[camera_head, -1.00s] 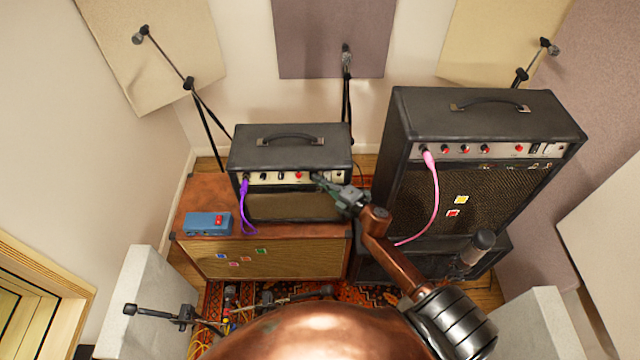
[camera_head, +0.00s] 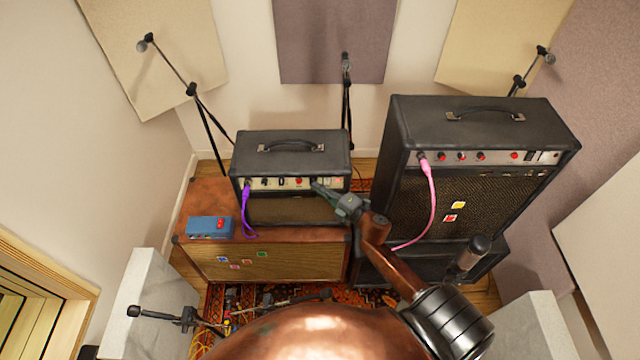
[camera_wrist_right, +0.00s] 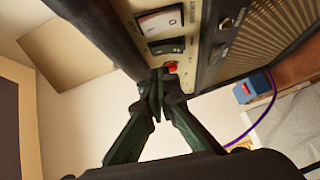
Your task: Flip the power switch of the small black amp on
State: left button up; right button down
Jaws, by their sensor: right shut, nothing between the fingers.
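The small black amp (camera_head: 290,143) stands on a brown wooden cabinet, with a control panel of knobs and a red light along its front. My right gripper (camera_head: 316,185) is shut and empty, its fingertips at the right half of that panel. In the right wrist view, the closed fingertips (camera_wrist_right: 160,82) are close to a red light (camera_wrist_right: 171,67); I cannot tell whether they touch the panel. My left gripper is out of view.
A purple cable (camera_head: 245,205) is plugged into the small amp's left side. A blue pedal (camera_head: 210,226) sits on the brown cabinet (camera_head: 200,262). A larger black amp (camera_head: 480,125) with a pink cable (camera_head: 431,200) stands to the right. Microphone stands are around.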

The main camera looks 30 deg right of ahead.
jog(key=a+r+b+v, duration=0.1)
jog(key=r+v, duration=0.1)
jog(key=v, duration=0.9)
jog(key=shift+s, duration=0.1)
